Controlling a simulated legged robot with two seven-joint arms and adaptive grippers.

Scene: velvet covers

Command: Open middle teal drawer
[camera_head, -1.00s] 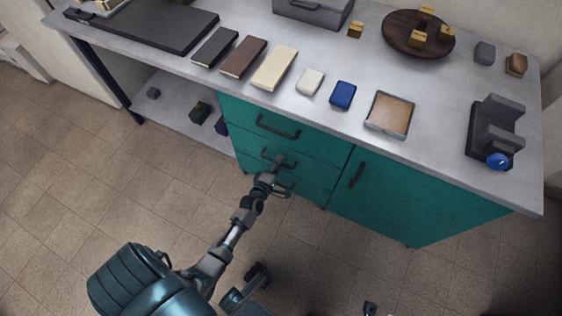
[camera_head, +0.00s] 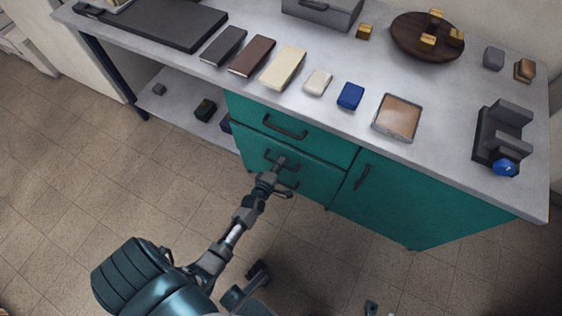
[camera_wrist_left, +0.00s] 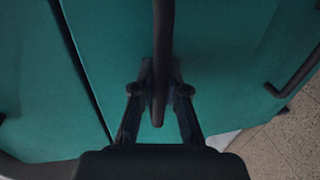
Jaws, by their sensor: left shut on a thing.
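The teal cabinet has a stack of drawers on its left side. The middle teal drawer (camera_head: 318,178) is below the top drawer (camera_head: 325,144). Its dark bar handle (camera_head: 269,155) is partly hidden by my left gripper (camera_head: 280,162). In the left wrist view the handle (camera_wrist_left: 163,35) runs upright between the two fingers of my left gripper (camera_wrist_left: 162,92), which is shut on it. A dark seam shows beside the middle drawer front in that view; I cannot tell how far the drawer stands out.
Another handle (camera_wrist_left: 300,72) shows at the right of the left wrist view. A cupboard door with a handle (camera_head: 363,177) is right of the drawers. The grey countertop (camera_head: 440,135) holds books, a tray and blocks. Tiled floor (camera_head: 100,180) in front is clear.

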